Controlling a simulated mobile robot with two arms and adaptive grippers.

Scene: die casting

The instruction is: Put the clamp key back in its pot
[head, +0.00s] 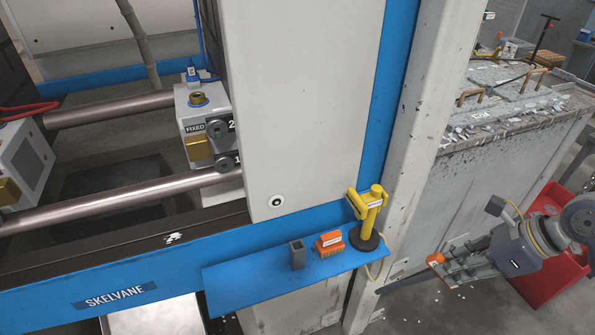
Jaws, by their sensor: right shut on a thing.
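My right gripper (455,267) reaches in from the right, in front of the grey bench. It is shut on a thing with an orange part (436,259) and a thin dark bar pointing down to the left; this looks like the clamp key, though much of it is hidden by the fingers. A small dark grey square pot (297,257), open at the top, stands upright on the blue shelf (235,281). The held thing is well to the right of the pot and apart from it. My left gripper is not in view.
An orange block (329,244) stands right of the pot, then a yellow tool (371,207) on a round black base. A grey post (410,130) rises between shelf and bench. A red bin (555,265) is behind my right arm. The shelf's left part is clear.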

